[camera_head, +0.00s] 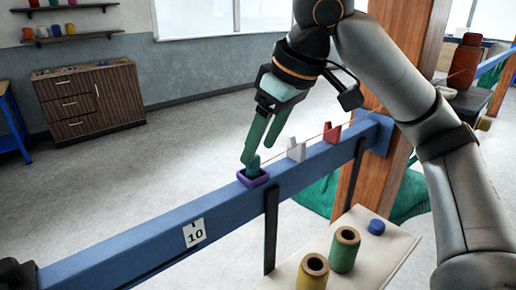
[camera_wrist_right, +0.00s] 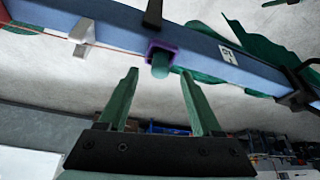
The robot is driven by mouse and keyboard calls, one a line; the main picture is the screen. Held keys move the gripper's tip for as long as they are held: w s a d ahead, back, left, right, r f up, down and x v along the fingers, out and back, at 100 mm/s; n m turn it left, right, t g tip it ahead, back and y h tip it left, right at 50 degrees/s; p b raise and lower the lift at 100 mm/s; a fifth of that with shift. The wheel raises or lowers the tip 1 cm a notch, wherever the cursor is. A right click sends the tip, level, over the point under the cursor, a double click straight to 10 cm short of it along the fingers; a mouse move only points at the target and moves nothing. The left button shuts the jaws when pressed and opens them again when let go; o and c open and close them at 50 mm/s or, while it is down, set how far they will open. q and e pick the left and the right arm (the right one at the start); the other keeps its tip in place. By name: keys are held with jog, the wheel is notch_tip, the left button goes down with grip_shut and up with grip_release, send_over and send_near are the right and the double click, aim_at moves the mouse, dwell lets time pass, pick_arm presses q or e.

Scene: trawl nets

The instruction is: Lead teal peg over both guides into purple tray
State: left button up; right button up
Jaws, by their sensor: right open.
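The teal peg (camera_head: 254,166) stands in the small purple tray (camera_head: 243,181) on the blue beam; the wrist view also shows the peg (camera_wrist_right: 160,70) and the tray (camera_wrist_right: 176,52). A white guide (camera_head: 296,151) and a red guide (camera_head: 332,133) stand along the beam to the right. A thin reddish line runs along the beam by the guides; the wrist view shows it at the white guide (camera_wrist_right: 80,33). My right gripper (camera_head: 262,150) is open, its green fingers apart above and around the peg's top, with no grip visible. My left gripper is not clearly seen.
The blue beam (camera_head: 130,240) carries a label "10". A pale side table (camera_head: 380,262) holds two spools, green (camera_head: 344,252) and yellow (camera_head: 312,274), and a blue cap (camera_head: 376,227). A wooden post (camera_head: 372,160) and green netting (camera_head: 408,197) stand behind the beam's right end.

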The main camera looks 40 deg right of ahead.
jog(key=p+v, duration=0.3)
jog(key=v, duration=0.7)
jog(key=shift+p, duration=0.35)
jog(key=shift+s, duration=0.1)
